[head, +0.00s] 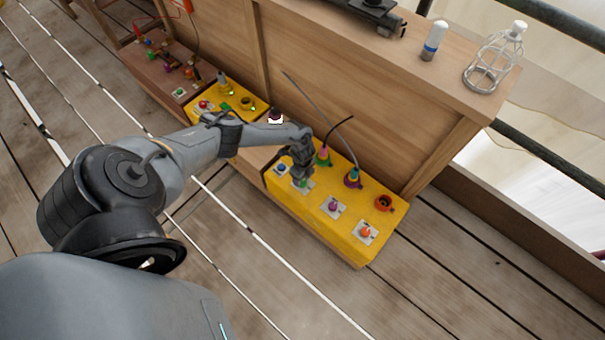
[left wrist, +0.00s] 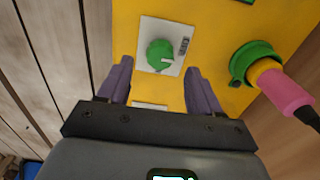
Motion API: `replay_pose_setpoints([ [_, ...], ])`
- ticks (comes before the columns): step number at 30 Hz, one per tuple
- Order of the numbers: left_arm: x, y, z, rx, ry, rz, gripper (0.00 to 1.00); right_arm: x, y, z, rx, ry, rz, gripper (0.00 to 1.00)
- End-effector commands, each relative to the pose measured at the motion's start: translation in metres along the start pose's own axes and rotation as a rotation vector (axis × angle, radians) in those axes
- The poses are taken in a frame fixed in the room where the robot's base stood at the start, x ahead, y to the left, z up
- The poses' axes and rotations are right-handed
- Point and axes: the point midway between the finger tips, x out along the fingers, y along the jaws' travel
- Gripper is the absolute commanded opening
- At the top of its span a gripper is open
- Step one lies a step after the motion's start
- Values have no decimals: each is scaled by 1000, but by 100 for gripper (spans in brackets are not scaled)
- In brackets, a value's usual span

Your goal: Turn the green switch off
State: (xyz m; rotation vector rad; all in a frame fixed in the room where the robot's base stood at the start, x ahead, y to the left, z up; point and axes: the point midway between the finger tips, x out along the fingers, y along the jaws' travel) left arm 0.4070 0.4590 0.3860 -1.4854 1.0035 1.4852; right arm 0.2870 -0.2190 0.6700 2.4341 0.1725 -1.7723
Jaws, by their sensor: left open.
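The green switch (left wrist: 159,55) is a round knob on a light square plate, set in a yellow panel (left wrist: 210,25). My left gripper (head: 300,178) is open and points down at the switch. In the left wrist view its two fingers (left wrist: 158,70) stand apart, one to each side of the plate's near part, with nothing between them. My right gripper is not in view.
On the same yellow box are a purple switch (head: 333,206), an orange switch (head: 366,231), and a blue one (head: 282,168). A pink plug (left wrist: 280,88) in a green socket stands close to the right finger. A wooden cabinet (head: 340,130) rises behind.

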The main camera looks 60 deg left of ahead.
Motion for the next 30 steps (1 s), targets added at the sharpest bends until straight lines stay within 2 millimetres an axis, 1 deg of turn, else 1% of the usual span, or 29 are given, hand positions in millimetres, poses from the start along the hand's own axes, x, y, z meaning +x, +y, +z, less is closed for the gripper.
replay_pose_setpoints([
  [1, -17, 0, 1, 0, 0, -1, 64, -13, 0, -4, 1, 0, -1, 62],
  [3, -28, 0, 1, 0, -1, 1, 64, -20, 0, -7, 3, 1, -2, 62],
  [7, -47, 0, 1, 0, -1, -1, 64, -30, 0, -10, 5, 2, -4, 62],
  [12, -61, 0, 0, 0, 0, 1, 64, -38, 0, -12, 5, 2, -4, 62],
  [18, -65, 0, 1, -1, -1, 0, 64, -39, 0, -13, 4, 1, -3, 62],
  [30, -64, 2, 1, -1, -2, 3, 64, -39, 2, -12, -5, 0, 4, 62],
])
